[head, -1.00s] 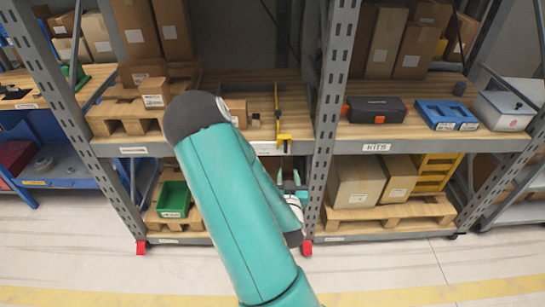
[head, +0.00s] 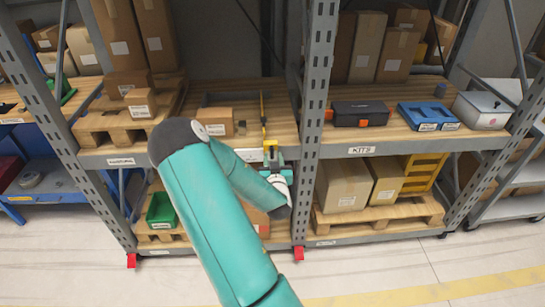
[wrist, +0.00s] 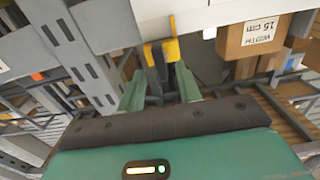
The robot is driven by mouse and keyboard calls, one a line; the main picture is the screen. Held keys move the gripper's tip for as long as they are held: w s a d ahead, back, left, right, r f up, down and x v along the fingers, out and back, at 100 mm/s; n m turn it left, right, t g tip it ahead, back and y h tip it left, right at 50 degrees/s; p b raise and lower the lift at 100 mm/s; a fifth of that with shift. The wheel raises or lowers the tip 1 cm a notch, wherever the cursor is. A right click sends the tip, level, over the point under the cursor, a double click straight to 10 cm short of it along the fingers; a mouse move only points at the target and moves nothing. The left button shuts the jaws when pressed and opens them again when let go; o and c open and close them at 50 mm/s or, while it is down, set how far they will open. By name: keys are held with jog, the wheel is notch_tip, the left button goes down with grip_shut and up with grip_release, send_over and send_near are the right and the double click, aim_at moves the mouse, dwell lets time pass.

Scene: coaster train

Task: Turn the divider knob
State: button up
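A narrow divider with a yellow upright part (head: 263,112) stands on the wooden middle shelf in the head view. Its yellow lower end, seemingly the knob, is at the shelf's front edge. In the wrist view the yellow piece (wrist: 171,48) has a dark part beside it and lies just beyond my fingertips. My gripper (wrist: 158,72) is open, with its two green fingers apart on either side of the line to the yellow piece. In the head view my gripper (head: 273,156) is at the shelf front, just below the yellow end. Contact cannot be told.
A small cardboard box (head: 214,121) sits left of the divider; in the wrist view a labelled box (wrist: 250,38) is on the right. A perforated grey post (head: 316,120) stands close to the right. A black toolbox (head: 360,111) and blue tray (head: 428,116) lie beyond it.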

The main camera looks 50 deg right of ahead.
jog(key=shift+x, duration=0.9)
jog(key=shift+a, duration=0.1)
grip_shut()
